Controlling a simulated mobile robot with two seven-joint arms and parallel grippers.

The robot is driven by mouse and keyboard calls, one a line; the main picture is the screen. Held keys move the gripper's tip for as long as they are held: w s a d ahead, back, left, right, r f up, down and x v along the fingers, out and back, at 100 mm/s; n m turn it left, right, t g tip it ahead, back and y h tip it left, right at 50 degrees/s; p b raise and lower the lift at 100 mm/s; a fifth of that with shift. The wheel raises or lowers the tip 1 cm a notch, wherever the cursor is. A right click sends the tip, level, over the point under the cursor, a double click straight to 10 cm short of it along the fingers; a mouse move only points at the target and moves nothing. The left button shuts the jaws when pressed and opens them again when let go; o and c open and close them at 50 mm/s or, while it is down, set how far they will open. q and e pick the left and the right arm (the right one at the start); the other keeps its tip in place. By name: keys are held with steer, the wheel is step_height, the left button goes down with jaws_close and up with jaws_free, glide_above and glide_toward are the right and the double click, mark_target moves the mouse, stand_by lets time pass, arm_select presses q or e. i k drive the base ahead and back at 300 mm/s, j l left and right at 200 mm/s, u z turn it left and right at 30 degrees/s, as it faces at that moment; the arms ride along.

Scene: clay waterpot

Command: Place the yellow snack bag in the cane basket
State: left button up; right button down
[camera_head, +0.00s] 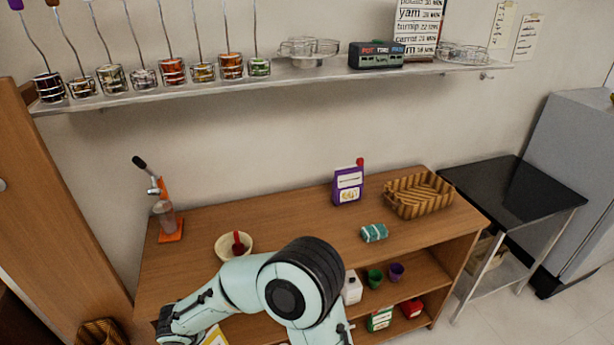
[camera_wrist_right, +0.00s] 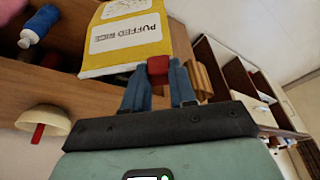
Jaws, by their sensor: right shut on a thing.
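The yellow snack bag (camera_wrist_right: 125,45), labelled "PUFFED RICE", is held by my right gripper (camera_wrist_right: 158,73). The blue fingers are shut around the red piece at its edge in the right wrist view. In the head view only a small yellow part of the bag (camera_head: 214,338) shows at the bottom edge, beside my right arm; the right fingers are not visible there. The woven cane basket (camera_head: 408,210) stands on the right back of the wooden counter, well to the right of the bag. It looks empty. My left gripper is not in view.
On the counter (camera_head: 300,222) are a bowl with a red spoon (camera_head: 231,247), an orange juicer (camera_head: 170,225), a purple box (camera_head: 347,187) and a teal packet (camera_head: 374,233) in front of the basket. A wall shelf (camera_head: 210,88) with jars hangs above.

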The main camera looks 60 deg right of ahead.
mark_target(416, 201)
steer(key=k+l, duration=0.2)
steer(key=l, duration=0.2)
steer(key=k+l, duration=0.25)
steer(key=l, duration=0.15)
steer(key=k+l, duration=0.2)
steer(key=l, duration=0.2)
steer(key=k+l, duration=0.25)
steer(key=l, duration=0.15)
steer(key=k+l, duration=0.2)
steer(key=l, duration=0.2)
steer(key=k+l, duration=0.25)
steer(key=l, duration=0.15)
